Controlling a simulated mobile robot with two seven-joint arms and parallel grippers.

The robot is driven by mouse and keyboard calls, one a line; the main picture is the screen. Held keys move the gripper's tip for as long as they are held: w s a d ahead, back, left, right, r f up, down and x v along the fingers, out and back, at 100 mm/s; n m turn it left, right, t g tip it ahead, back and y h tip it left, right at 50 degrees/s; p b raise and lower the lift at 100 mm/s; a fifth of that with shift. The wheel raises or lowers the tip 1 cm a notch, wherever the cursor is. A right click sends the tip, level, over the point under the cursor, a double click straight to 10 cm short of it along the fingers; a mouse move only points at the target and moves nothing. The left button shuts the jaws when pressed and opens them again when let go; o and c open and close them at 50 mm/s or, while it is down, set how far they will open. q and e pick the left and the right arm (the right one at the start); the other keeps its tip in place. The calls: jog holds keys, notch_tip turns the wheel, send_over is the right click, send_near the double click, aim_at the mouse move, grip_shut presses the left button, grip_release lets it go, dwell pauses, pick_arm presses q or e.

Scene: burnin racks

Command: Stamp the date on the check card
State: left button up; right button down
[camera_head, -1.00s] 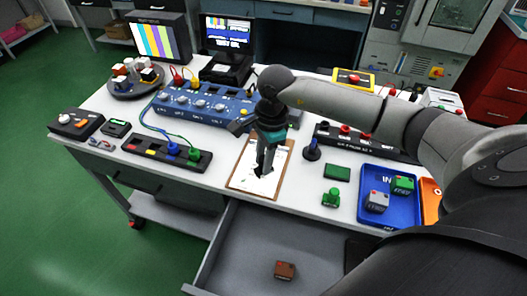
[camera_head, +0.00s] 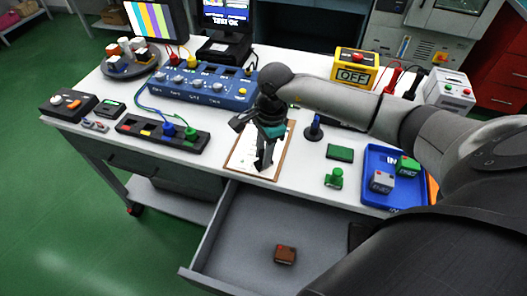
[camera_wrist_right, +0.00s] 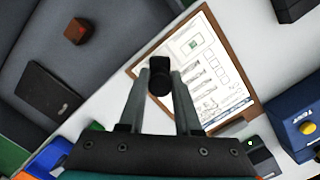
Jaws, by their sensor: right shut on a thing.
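The check card (camera_head: 244,153) is a white printed sheet on a brown clipboard (camera_head: 286,160) on the bench. In the right wrist view the card (camera_wrist_right: 225,75) shows printed lines, boxes and a small green mark near one end. My right gripper (camera_head: 264,160) points down over the clipboard. It is shut on a small black object (camera_wrist_right: 160,72), seemingly a stamp, over the card's edge in the wrist view. Whether it touches the card I cannot tell. A green stamp-like piece (camera_head: 334,178) and a flat green pad (camera_head: 340,152) stand to the right. My left gripper is out of view.
An open grey drawer (camera_head: 235,245) below the bench holds a brown block (camera_head: 285,254). A blue tray (camera_head: 377,158) with blocks is at the right. A dark knobbed piece (camera_head: 314,128) stands beside the clipboard. A blue instrument box (camera_head: 205,85) is behind.

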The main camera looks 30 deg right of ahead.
jog(key=shift+s+f+b, duration=0.1)
jog(key=shift+f+b, duration=0.5)
dwell(2.1)
jog(key=shift+r, duration=0.1)
jog(key=shift+r+p, duration=2.4)
jog(key=shift+r, duration=1.15)
jog(key=shift+f, duration=0.1)
